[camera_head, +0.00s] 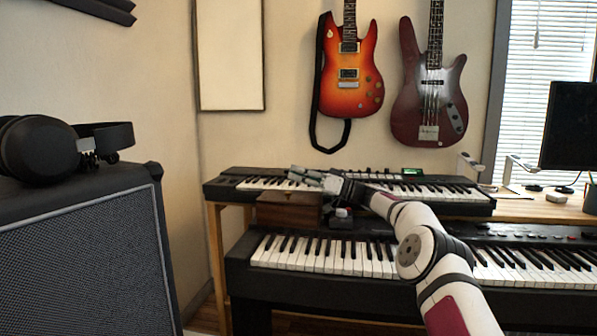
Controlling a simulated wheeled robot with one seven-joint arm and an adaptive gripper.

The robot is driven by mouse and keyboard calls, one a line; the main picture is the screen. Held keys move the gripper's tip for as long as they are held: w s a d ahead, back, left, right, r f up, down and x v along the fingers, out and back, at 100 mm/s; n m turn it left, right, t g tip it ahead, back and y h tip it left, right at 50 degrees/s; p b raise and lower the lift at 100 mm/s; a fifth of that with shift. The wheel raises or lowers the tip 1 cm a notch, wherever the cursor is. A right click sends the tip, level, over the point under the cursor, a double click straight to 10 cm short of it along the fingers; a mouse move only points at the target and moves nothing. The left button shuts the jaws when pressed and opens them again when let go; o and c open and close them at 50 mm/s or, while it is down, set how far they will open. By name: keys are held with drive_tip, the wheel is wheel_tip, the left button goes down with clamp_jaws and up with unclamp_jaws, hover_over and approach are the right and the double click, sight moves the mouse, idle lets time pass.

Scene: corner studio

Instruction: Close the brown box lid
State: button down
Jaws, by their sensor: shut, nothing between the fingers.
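The brown box (289,215) is small and dark. It rests by the lower keyboard's back edge, in front of the upper keyboard. My gripper (300,174) is over the box's top, with its grey fingers pointing left; it is shut and empty. The lid (285,198) seems to lie low and nearly flat on the box, partly under my gripper. I cannot tell whether it is fully down or whether my fingers touch it. My arm comes in from the lower right.
The upper keyboard (455,190) is close behind the box, and the lower keyboard (330,257) spreads in front. A small dark object with a white and red top (342,217) is right of the box. A speaker (80,255) with headphones (40,150) stands at left.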

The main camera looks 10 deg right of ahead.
drive_tip(key=shift+s+a+f+n, duration=0.15)
drive_tip(key=shift+s+f+n, duration=0.15)
drive_tip(key=shift+n, duration=0.2)
idle(0.4)
